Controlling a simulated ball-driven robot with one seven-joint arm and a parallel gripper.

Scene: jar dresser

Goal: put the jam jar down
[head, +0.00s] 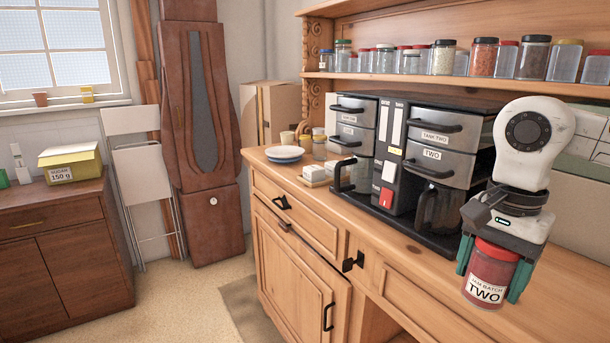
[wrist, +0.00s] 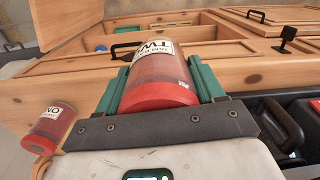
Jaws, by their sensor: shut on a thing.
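My gripper (head: 490,272) is shut on a jam jar (head: 487,290) with red contents, a red lid and a white label reading "JAM BATCH TWO". The jar is upright, lid up, between the green fingers. It is over the right front part of the wooden dresser top (head: 400,248); I cannot tell whether its base touches the wood. In the wrist view the held jar (wrist: 157,80) fills the space between the fingers, its base pointing away. A second red-lidded jar (wrist: 52,125) with a similar label shows at the left of the wrist view; I cannot make it out in the head view.
A black and steel coffee machine (head: 400,150) with a dark jug (head: 437,208) stands on the dresser, left of my gripper. A shelf (head: 400,77) of several jars runs above. Blue and white plates (head: 285,153) sit at the far left end. Bare wood lies in front of the machine.

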